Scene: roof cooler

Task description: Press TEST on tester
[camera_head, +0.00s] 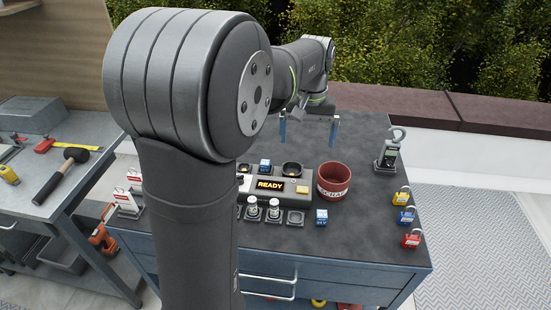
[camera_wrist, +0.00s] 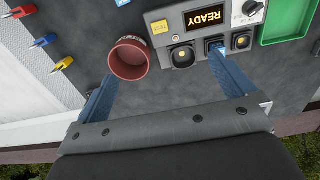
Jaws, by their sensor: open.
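The tester (camera_head: 252,200) is a dark box on the blue cabinet's top, with a display (camera_head: 270,184) reading READY. Its small yellow TEST button (camera_head: 302,189) sits right of the display. In the wrist view the tester appears upside down, with the TEST button (camera_wrist: 160,27) beside the lit display (camera_wrist: 208,17). My gripper (camera_head: 308,128) is open and empty, above and behind the tester. In the wrist view its blue fingers (camera_wrist: 163,72) are spread wide, with the TEST button beyond them. One finger visually overlaps the tester's edge; I cannot tell the gap.
A red SCRAP bin (camera_head: 333,192) stands right of the tester. A blue block (camera_head: 265,165) sits at the tester's back, another (camera_head: 321,217) in front. Coloured padlocks (camera_head: 406,216) line the right edge. A green tray (camera_wrist: 288,22) shows in the wrist view. My arm hides the tester's left side.

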